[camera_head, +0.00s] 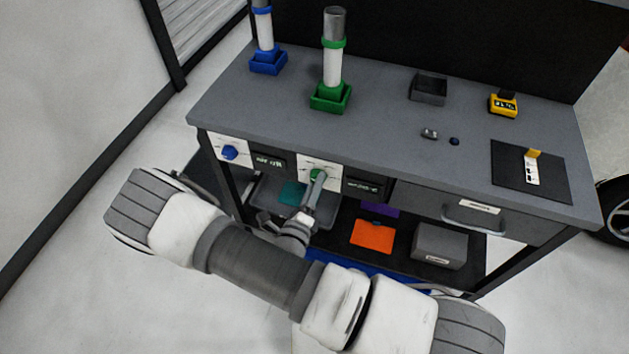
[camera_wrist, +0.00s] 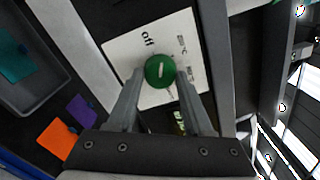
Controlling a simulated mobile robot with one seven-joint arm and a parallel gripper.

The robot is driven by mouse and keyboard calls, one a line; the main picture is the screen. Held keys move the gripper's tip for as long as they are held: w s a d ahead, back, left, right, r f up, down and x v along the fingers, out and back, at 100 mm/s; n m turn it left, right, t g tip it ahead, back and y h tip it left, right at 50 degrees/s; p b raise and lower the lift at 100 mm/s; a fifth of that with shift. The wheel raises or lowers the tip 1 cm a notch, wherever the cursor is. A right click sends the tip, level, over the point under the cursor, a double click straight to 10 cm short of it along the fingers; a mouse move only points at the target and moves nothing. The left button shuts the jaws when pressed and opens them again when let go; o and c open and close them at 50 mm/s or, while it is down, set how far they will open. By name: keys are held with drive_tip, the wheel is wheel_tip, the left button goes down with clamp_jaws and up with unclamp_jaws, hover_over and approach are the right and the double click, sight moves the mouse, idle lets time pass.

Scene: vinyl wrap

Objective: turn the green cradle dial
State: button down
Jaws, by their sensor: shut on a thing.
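The green cradle dial (camera_wrist: 160,71) is a round green knob with a pale line across it, on a white plate (camera_wrist: 117,46) with an "off" mark. In the head view the dial (camera_head: 316,174) sits on the bench's front panel, below the green cradle (camera_head: 331,97), which holds an upright white roll (camera_head: 333,66). My gripper (camera_wrist: 160,80) has one finger on each side of the dial and is shut on it. In the head view my gripper (camera_head: 314,183) reaches the dial from the front and partly hides it.
A blue dial (camera_head: 229,152) is to the left, below a blue cradle (camera_head: 267,62). A dark drawer with a handle (camera_head: 473,219) is to the right. Below are a grey tray (camera_head: 325,213), an orange sheet (camera_head: 371,236) and a grey box (camera_head: 438,246). Floor in front is clear.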

drive_tip(key=n+p, duration=0.1)
drive_tip(key=n, duration=0.4)
drive_tip(key=shift+p, duration=0.35)
drive_tip(key=shift+d, duration=0.1)
idle(0.3)
drive_tip(key=shift+c, duration=1.6)
unclamp_jaws()
drive_tip(key=v, duration=1.7)
drive_tip(key=shift+s, duration=0.2)
drive_tip(key=shift+r, duration=0.2)
